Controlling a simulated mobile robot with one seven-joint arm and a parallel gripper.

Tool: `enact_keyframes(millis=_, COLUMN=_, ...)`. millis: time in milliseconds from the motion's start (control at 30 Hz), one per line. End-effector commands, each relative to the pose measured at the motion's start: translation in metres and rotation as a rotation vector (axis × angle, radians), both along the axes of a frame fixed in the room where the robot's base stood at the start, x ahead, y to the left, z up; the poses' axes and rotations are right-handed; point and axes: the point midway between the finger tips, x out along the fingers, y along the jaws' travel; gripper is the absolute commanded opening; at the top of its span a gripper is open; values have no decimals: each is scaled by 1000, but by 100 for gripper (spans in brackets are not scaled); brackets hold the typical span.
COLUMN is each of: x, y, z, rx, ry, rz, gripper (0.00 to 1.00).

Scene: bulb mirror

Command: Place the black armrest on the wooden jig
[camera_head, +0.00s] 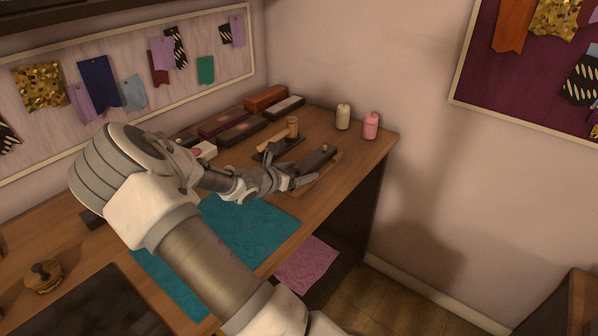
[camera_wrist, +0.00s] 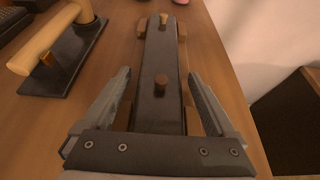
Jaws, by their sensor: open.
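The black armrest (camera_head: 319,158) is a long dark bar lying on the wooden jig (camera_head: 325,176) near the right end of the workbench. Parts of the jig (camera_wrist: 182,52) show as wood at both sides of the bar. My gripper (camera_head: 289,169) is open, its fingers on either side of the bar's near part in the wrist view (camera_wrist: 160,76), with gaps between. The bar's near end is hidden by my gripper.
A dark base with a wooden handle (camera_wrist: 42,38) stands left of the armrest. Several long boxes (camera_head: 240,130) lie behind. A cream bottle (camera_head: 342,118) and a pink bottle (camera_head: 370,126) stand at the far right. A teal mat (camera_head: 245,235) covers the bench's middle; the bench edge is close on the right.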

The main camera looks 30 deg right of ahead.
Motion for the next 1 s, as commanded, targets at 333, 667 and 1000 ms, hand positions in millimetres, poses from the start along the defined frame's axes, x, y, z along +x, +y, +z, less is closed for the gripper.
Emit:
enact_keyframes(millis=333, x=-20, y=58, z=29, rx=3, ry=0, rz=3, gripper=92)
enact_keyframes(millis=667, x=-35, y=101, z=46, rx=2, ry=0, rz=1, gripper=92)
enact_keyframes(millis=1000, x=-71, y=104, z=60, rx=218, ry=-169, rz=-205, gripper=92)
